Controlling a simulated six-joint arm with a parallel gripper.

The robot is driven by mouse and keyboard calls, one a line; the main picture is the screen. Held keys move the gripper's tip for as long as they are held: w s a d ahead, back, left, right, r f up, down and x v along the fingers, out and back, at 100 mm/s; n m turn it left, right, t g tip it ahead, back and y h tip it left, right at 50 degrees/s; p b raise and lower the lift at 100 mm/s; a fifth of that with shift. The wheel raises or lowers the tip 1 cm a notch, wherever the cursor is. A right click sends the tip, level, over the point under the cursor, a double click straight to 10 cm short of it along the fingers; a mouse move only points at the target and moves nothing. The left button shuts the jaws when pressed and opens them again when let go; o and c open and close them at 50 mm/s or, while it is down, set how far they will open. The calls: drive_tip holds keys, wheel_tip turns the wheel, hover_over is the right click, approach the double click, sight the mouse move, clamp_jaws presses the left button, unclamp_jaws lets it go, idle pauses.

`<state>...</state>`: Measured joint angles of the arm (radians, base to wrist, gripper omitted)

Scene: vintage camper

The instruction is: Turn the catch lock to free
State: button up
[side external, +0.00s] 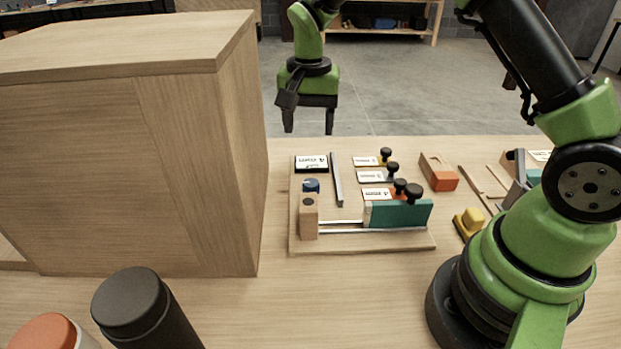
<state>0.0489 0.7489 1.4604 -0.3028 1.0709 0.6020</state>
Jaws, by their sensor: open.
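A wooden board (375,246) on the table carries a mechanism. On it I see a teal block (400,213) on metal rails (342,228), a wooden post (309,217), a blue round knob (311,185) behind the post, and a thin grey bar (337,180). Several labelled white plates (371,177) with black knobs (392,168) lie on the right. I cannot tell which part is the catch lock or how it is turned. My gripper (309,129) is open and empty, pointing down, above and behind the board's back left, apart from it.
A large wooden box (190,170) stands close left of the board. Right of the board are an orange-ended wood block (440,176), a yellow object (468,222) and thin sticks (476,188). A dark cylinder (140,310) and an orange-topped one (45,335) stand at the front left.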

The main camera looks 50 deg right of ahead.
sight(310, 182)
drive_tip(key=shift+m+g, duration=0.3)
drive_tip(key=f, duration=1.3)
drive_tip(key=shift+w+d+f, duration=0.15)
drive_tip(key=shift+d+f, duration=0.15)
drive_tip(key=shift+d, duration=0.1)
drive_tip(key=c, duration=0.9)
